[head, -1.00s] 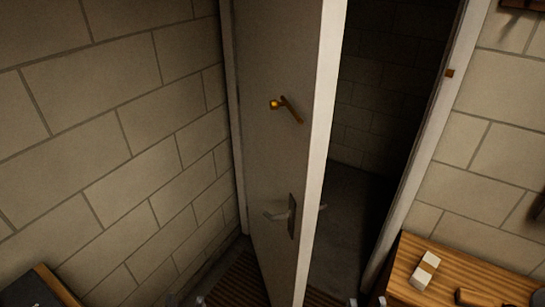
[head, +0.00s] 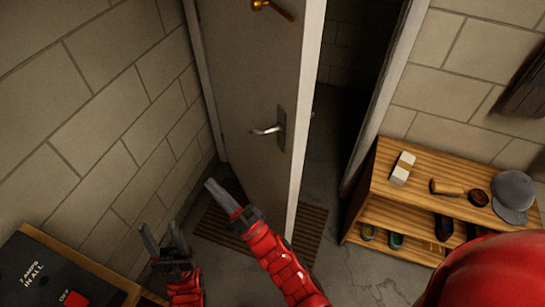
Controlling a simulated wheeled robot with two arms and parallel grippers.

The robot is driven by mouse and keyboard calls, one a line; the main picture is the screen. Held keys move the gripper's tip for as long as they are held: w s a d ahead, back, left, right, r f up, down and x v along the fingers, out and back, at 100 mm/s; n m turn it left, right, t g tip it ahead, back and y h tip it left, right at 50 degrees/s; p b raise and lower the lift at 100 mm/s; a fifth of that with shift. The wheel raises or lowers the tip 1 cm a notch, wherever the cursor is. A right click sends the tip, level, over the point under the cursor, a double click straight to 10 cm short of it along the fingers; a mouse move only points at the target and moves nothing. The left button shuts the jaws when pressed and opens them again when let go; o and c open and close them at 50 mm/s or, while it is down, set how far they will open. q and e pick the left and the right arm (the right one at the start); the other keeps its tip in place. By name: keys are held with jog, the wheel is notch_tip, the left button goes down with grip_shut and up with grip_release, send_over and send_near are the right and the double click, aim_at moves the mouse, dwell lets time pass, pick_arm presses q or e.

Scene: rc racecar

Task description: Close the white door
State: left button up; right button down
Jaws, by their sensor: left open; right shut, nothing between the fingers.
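The white door (head: 245,75) stands ajar, swung into the room, with a dark gap between its free edge and the frame on the right. Its metal lever handle (head: 268,130) is on the face toward me, and a brass fitting (head: 272,8) sits above it. My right gripper (head: 211,186) is shut and empty, in front of the lower door in the picture; I cannot tell whether it touches. My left gripper (head: 161,230) is open and empty, lower left of the door, near the block wall. The door's bottom is partly hidden by my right arm.
A slatted mat (head: 308,232) lies on the floor by the door. A wooden shelf (head: 345,228) with a brush, cap and shoes stands right of the doorway. A dark box-like top with lettering (head: 40,272) is at lower left.

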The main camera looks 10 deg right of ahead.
jog(key=w+a+f+n+g+h+b, duration=0.1)
jog(key=w+a+f+n+g+h, duration=0.2)
jog(key=a+f, duration=0.45)
jog(key=m+h+b, duration=0.2)
jog(key=m+h, duration=0.5)
jog(key=h, duration=1.5)
send_near(281, 153)
jog(key=w, duration=0.4)
jog(key=shift+w+d+p, duration=0.25)
jog(key=shift+d+p, duration=0.15)
jog(key=shift+d, duration=0.2)
jog(key=shift+w+d+p, duration=0.25)
jog(key=shift+d+p, duration=0.1)
jog(key=shift+d, duration=0.2)
jog(key=shift+w+d+f+y, duration=0.1)
jog(key=shift+w+d+y, duration=0.05)
jog(key=shift+d+y, duration=0.15)
jog(key=shift+d, duration=0.1)
